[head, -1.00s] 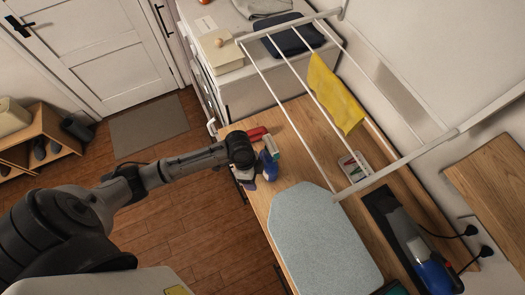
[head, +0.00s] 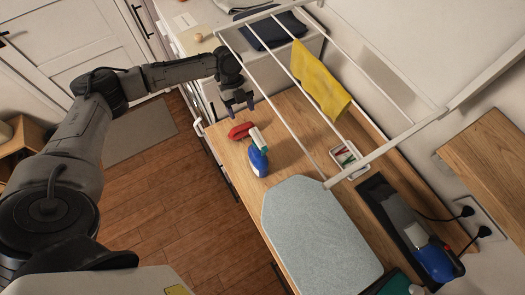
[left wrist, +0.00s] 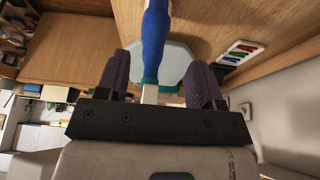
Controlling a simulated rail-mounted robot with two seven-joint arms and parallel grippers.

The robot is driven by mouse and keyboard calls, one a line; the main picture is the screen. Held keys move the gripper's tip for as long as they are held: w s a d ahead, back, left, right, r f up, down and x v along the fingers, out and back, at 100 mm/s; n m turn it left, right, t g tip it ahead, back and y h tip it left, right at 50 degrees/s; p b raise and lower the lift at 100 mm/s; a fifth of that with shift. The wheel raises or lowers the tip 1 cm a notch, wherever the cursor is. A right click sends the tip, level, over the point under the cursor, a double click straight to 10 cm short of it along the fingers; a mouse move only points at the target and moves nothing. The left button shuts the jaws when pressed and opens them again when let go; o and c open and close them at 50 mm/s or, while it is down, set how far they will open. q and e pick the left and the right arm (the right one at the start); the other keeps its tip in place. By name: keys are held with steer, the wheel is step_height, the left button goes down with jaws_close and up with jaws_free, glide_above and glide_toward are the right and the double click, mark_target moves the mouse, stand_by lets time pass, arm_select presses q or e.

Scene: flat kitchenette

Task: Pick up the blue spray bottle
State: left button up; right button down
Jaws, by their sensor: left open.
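The blue spray bottle (head: 258,161), with a white and green spray head, is on the wooden worktop (head: 232,152), just above the ironing board's rounded end in the head view. My left gripper (head: 238,107) is open and empty, apart from the bottle, toward the white cabinet end. In the left wrist view the bottle (left wrist: 155,38) appears in line with the gap between the two open fingers (left wrist: 160,82), its green and white head nearest the gripper. My right gripper is not in view.
A red object (head: 240,130) lies beside the spray head. White drying-rack bars (head: 279,117) with a yellow cloth (head: 319,77) cross above the worktop. The ironing board (head: 320,238), a small tray (head: 347,159) and an iron (head: 433,259) take up the rest.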

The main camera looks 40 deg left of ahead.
mark_target(255, 132)
arm_select(q)
steer(key=s+d+p, duration=0.1)
steer(key=d, duration=0.2)
steer(key=s+d+p, duration=0.1)
steer(key=d, duration=0.3)
steer(key=s+d+p, duration=0.2)
steer(key=d, duration=0.2)
steer(key=shift+s+r, duration=0.1)
steer(key=shift+r, duration=0.1)
steer(key=shift+f, duration=0.3)
steer(key=shift+s+d+f, duration=0.1)
steer(key=shift+f, duration=0.3)
steer(key=c, duration=1)
jaws_close()
steer(key=shift+r, duration=0.1)
